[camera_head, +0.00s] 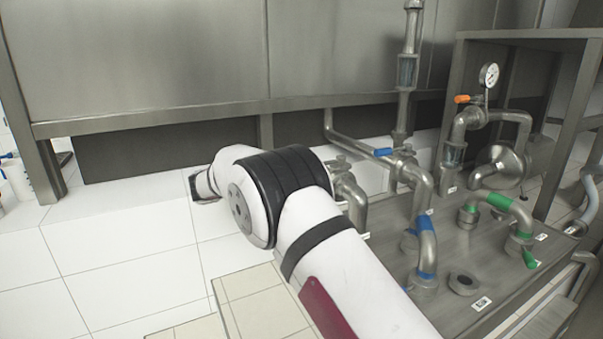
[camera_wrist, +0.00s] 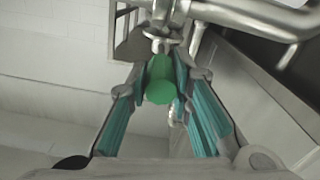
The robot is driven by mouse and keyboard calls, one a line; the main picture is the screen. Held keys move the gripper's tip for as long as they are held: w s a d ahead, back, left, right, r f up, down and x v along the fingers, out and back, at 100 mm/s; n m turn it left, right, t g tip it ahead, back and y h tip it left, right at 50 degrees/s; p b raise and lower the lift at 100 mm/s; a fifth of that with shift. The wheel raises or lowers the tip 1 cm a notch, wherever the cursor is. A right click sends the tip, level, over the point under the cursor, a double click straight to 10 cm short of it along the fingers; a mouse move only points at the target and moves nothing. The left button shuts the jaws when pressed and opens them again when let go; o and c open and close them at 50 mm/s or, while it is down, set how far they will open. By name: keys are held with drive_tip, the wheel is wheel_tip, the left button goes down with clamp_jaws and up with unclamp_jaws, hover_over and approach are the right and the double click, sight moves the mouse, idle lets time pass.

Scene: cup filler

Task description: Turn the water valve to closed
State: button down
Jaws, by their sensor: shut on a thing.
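In the wrist view, a green valve handle (camera_wrist: 161,88) points toward the camera from a metal valve fitting (camera_wrist: 160,38). My gripper (camera_wrist: 163,64) has its teal-padded fingers on either side of this handle and is shut on it. The handle's near end shows between the fingers. In the head view, my white and black arm covers the gripper, and I cannot make out the held handle there. A metal pipe fitting (camera_head: 352,193) shows just right of my arm.
Several pipes stand on the metal bench (camera_head: 470,315) at the right, with a blue handle (camera_head: 383,152), an orange handle (camera_head: 462,99), a green-banded pipe (camera_head: 498,201) and a gauge (camera_head: 489,75). White tiled floor (camera_head: 115,250) lies open at left.

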drive_tip(key=shift+w, duration=0.15)
drive_tip(key=c, duration=1.4)
unclamp_jaws()
drive_tip(key=shift+r, duration=0.1)
drive_tip(key=v, duration=1.2)
